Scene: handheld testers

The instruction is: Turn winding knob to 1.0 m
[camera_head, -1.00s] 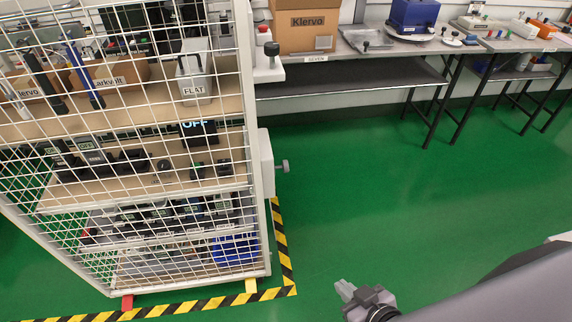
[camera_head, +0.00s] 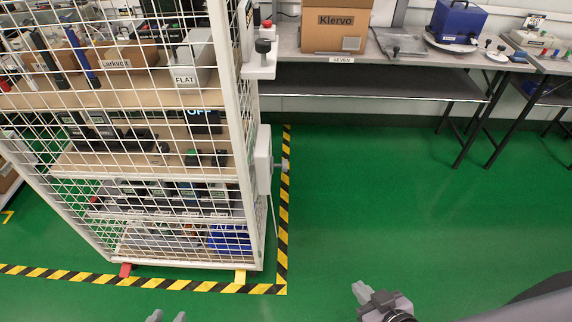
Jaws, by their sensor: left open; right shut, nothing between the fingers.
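A grey knob (camera_head: 283,165) sticks out from a white box (camera_head: 264,160) on the right side of a white mesh cage rack (camera_head: 230,100). A black knob (camera_head: 263,46) sits on a white bracket higher on the same side. I cannot tell which is the winding knob, and no length reading is legible. My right gripper (camera_head: 361,292) is shut and empty, low over the green floor, well below and right of the grey knob. My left gripper (camera_head: 167,317) shows only its fingertips at the bottom edge; it is open, in front of the rack and apart from it.
The rack holds several devices and boxes behind mesh; one display (camera_head: 201,114) reads OFF. Yellow-black floor tape (camera_head: 283,230) runs around the rack. A grey bench (camera_head: 380,65) with a Klervo carton (camera_head: 336,25) stands at the back. Green floor right of the rack is clear.

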